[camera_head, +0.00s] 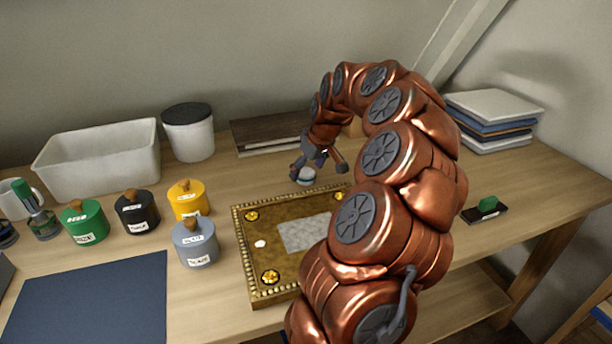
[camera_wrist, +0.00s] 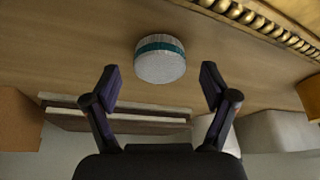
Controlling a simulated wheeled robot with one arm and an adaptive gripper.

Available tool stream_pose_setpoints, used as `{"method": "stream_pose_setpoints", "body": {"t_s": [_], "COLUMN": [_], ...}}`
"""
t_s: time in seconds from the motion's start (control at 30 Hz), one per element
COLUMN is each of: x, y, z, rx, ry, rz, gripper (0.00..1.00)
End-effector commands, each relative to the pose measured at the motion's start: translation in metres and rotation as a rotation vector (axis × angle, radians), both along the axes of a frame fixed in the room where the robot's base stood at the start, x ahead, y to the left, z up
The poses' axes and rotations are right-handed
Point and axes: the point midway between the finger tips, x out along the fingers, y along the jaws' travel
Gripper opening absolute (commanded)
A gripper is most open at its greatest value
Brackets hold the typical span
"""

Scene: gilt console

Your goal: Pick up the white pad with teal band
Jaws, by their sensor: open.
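The white pad with teal band (camera_wrist: 160,68) is a short round disc lying on the wooden table in the wrist view, ahead of and between my fingers. In the head view the pad (camera_head: 307,175) shows just under my gripper (camera_head: 318,170), behind the gilt board. My gripper (camera_wrist: 158,85) is open, with one dark finger on each side of the pad's line. Nothing is between the fingertips, and I see no touch with the pad.
The gilt-edged board (camera_head: 241,245) lies close in front of the pad. A dark flat stack (camera_head: 262,133) lies behind it. A white lidded tub (camera_head: 190,138), a pale bin (camera_head: 98,165) and several labelled pots (camera_head: 187,200) stand left. Books (camera_head: 492,120) are stacked right.

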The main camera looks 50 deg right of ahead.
Motion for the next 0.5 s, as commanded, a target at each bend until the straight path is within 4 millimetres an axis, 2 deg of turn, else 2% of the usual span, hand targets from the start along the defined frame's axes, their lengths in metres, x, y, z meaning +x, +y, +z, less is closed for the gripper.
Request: {"method": "stream_pose_setpoints", "body": {"t_s": [0.13,0.33,0.37,0.5], "x": [0.006,0.0065,0.0065,0.0065], "y": [-0.001,-0.0011,-0.001,-0.0009], "z": [-0.0135,-0.0149,-0.0149,-0.0151], "rx": [-0.001,-0.001,-0.001,0.0], "ry": [-0.002,-0.003,-0.003,-0.002], "rz": [-0.001,-0.001,0.0,0.0], "gripper": [0.84,0.84,0.83,0.69]}}
